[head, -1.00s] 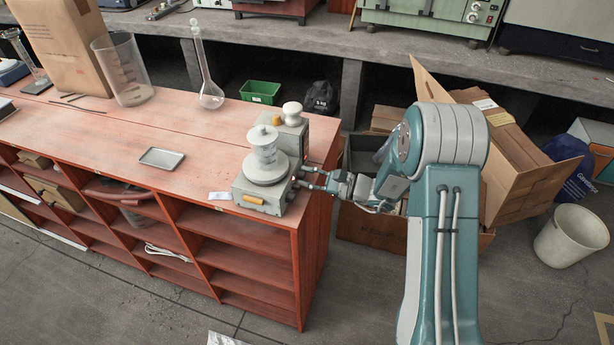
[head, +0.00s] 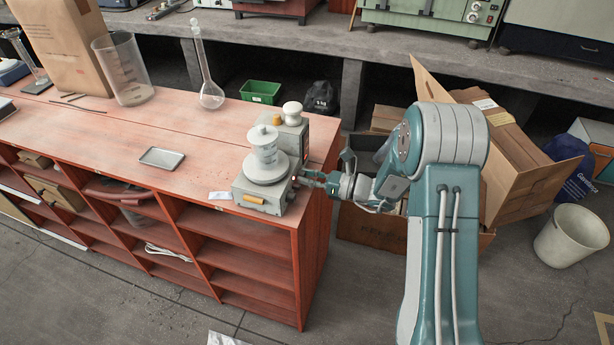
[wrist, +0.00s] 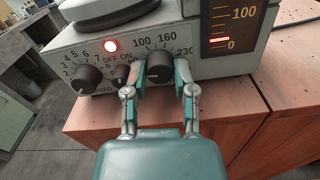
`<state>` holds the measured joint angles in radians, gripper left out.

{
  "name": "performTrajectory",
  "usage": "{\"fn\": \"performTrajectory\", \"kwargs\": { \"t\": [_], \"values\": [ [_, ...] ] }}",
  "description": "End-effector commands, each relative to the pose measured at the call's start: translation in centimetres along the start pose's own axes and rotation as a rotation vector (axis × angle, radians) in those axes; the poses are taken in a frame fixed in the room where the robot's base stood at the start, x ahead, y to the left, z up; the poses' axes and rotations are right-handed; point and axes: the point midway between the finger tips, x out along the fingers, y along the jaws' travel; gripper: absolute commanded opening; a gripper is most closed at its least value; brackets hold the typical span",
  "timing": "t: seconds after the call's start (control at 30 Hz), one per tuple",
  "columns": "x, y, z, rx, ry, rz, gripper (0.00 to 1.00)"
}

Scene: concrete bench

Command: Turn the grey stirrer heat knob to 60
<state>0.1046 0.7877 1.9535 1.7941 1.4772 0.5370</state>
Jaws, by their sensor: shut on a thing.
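The gripper (head: 308,178) is at the stirrer's right side in the head view. The knob's pointer is too unclear to read, and the lower part of its dial is hidden.
A speed knob (wrist: 82,78) and a small off/on knob (wrist: 121,74) sit close to my left finger. A red lamp (wrist: 111,46) is lit. A scale (wrist: 231,28) marked 100 and 0 stands at right. A small tray (head: 161,158) lies left of the stirrer.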

Motion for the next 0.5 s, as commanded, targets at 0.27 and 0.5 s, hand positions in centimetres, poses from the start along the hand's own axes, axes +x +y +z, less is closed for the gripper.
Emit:
{"fn": "performTrajectory", "kwargs": {
  "t": [0.27,0.5],
  "values": [
    [0.02,-0.19,0.15,0.105,-0.002,-0.004,0.0],
    [0.03,-0.27,0.15,0.134,-0.002,-0.005,0.0]
  ]
}}
